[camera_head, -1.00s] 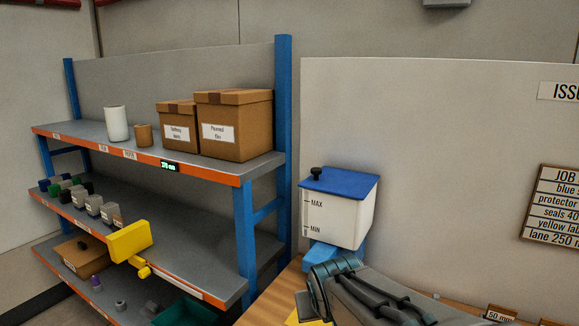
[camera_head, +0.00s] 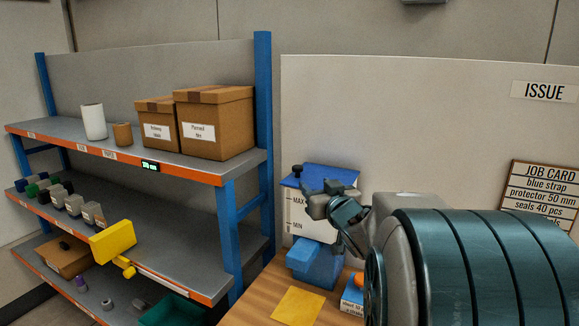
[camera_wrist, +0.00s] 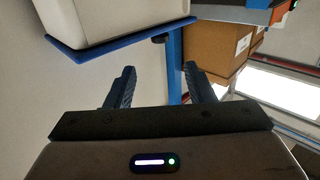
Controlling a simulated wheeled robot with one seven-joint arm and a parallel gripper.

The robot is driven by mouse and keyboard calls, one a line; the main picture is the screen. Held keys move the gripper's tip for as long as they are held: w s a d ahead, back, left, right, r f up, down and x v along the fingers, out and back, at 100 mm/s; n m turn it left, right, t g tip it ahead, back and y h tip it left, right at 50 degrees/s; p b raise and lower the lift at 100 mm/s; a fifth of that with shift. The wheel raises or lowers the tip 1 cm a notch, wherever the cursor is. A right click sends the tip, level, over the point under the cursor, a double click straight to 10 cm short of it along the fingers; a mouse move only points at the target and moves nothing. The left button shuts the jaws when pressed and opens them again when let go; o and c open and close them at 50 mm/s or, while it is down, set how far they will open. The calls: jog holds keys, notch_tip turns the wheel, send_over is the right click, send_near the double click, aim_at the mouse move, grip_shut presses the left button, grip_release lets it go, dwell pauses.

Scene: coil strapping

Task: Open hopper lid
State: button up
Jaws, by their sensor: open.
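The white hopper (camera_head: 294,222) with MAX and MIN marks stands against the wall panel on a blue base. Its blue lid (camera_head: 335,174) lies shut on top, with a black knob (camera_head: 297,169) at the left edge. My gripper (camera_head: 317,203) is in front of the hopper, just below the lid, and hides part of the hopper. In the wrist view my open, empty gripper (camera_wrist: 160,78) has its fingers apart. The blue lid (camera_wrist: 110,38) and the dark knob (camera_wrist: 160,38) appear beyond the fingertips, apart from them. The wrist view looks upside down.
A blue-posted shelf rack (camera_head: 263,110) stands close on the left, holding cardboard boxes (camera_head: 215,120) and a yellow tool (camera_head: 112,240). The wooden bench (camera_head: 255,300) carries a yellow sheet (camera_head: 298,304) and a small labelled blue box (camera_head: 352,298). A job card (camera_head: 540,185) hangs at right.

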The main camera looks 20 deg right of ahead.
aim_at(299, 169)
jog(key=w+p, duration=0.2)
jog(key=w, duration=1.1)
jog(key=shift+w, duration=0.35)
grip_shut()
